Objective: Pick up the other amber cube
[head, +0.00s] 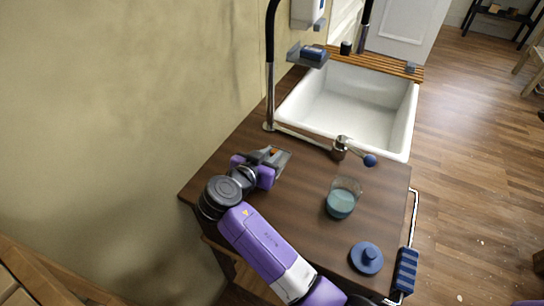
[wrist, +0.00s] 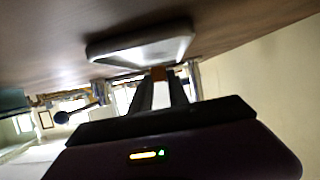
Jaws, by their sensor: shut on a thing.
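My gripper (head: 272,153) is low over the wooden counter, near the wall, left of the sink. Its fingers are shut on a small amber cube (head: 274,151), mostly hidden by them. In the wrist view the amber cube (wrist: 158,73) shows as an orange-brown block between the fingertips of my gripper (wrist: 160,78). A shallow grey dish (wrist: 142,46) lies right by the fingertips. In the head view the dish (head: 283,158) is partly covered by the gripper. I cannot tell whether the cube touches the dish. No second amber cube is visible.
A glass with teal liquid (head: 341,200) and a round blue knobbed lid (head: 366,258) stand right of my arm. A blue-ended tap lever (head: 355,152) juts over the counter before the white sink (head: 410,125). A striped blue towel (head: 405,270) hangs at the right edge.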

